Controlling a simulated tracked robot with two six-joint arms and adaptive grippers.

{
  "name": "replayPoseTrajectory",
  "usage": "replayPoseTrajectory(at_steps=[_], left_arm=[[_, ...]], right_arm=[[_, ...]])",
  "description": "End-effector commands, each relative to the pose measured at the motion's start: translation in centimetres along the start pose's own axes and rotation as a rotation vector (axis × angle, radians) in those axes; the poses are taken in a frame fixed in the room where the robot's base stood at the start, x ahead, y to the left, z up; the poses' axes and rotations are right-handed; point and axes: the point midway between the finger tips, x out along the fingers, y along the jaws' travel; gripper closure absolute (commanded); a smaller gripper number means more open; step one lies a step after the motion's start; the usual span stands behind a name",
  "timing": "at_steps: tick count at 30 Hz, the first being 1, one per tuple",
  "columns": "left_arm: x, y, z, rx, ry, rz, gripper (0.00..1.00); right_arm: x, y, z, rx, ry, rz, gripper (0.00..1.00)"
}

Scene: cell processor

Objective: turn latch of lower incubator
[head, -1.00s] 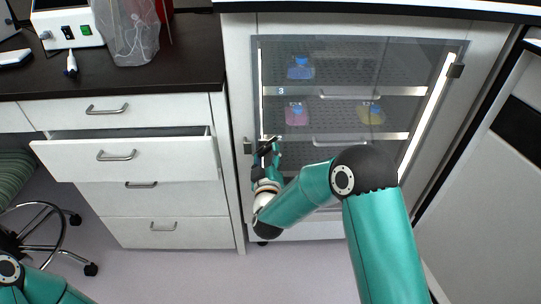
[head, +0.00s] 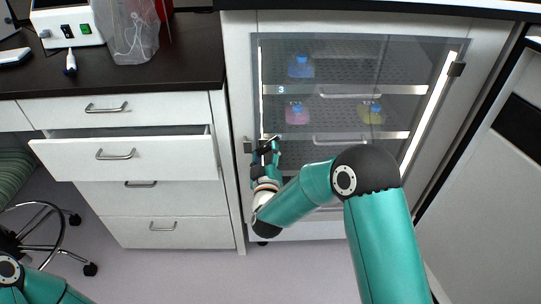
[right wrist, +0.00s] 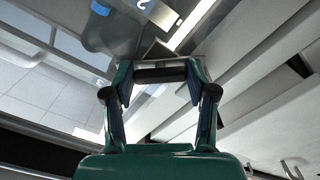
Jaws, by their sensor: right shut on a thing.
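The lower incubator (head: 420,150) is a white cabinet with a glass door, seen in the head view. Its latch (head: 248,146) is a small grey piece at the left edge of the door. My right gripper (head: 268,148) is at that edge. In the right wrist view my right gripper (right wrist: 160,84) is shut on a dark bar of the latch (right wrist: 160,72), which lies across between the fingertips. The fingers hide part of the latch in the head view. My left gripper is out of view.
Coloured bottles stand on the shelves behind the glass, one blue (head: 301,67), one pink (head: 297,114), one yellow (head: 371,114). An open drawer (head: 130,157) sticks out left of the incubator. A stool (head: 40,225) stands at the lower left.

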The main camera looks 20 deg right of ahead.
Motion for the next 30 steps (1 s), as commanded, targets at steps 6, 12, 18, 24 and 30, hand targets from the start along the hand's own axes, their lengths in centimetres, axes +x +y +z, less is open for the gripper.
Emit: replayPoseTrajectory(at_steps=[6,12,18,24,30], left_arm=[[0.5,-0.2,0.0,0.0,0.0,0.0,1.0],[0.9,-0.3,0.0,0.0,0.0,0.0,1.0],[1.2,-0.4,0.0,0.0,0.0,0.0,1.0],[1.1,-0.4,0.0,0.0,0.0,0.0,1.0],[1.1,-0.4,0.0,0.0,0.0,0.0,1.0]], right_arm=[[0.0,-0.1,-0.4,0.032,0.011,-0.002,0.78],[0.0,-0.1,-0.3,0.064,0.009,-0.002,0.78],[0.0,-0.1,-0.2,0.091,0.006,-0.003,0.77],[-0.1,-0.1,-0.1,0.09,0.003,-0.004,0.78],[0.0,-0.1,0.0,0.088,0.001,-0.004,0.78]])
